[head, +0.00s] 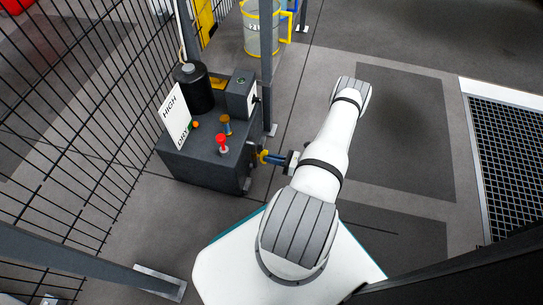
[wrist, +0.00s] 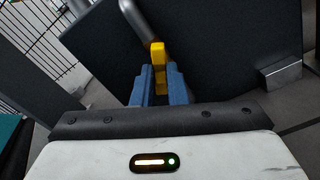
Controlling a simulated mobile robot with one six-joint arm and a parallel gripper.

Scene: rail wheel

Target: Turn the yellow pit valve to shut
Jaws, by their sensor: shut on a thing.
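The yellow valve handle (wrist: 158,54) shows in the wrist view, at the end of a grey metal pipe (wrist: 136,18) against a dark cabinet face. My gripper (wrist: 155,84) has its blue fingers shut on the yellow handle. In the head view the yellow handle (head: 264,157) shows at the right side of the dark cabinet, with my gripper (head: 272,159) reaching it from the right. The part of the handle between the fingers is hidden.
The dark cabinet (head: 205,165) carries a red knob (head: 222,141), a black cylinder (head: 194,90) and a HIGH/DRY sign (head: 174,116). A black mesh fence (head: 85,110) stands at left. A floor grating (head: 510,160) lies at right. Open floor surrounds my arm's right side.

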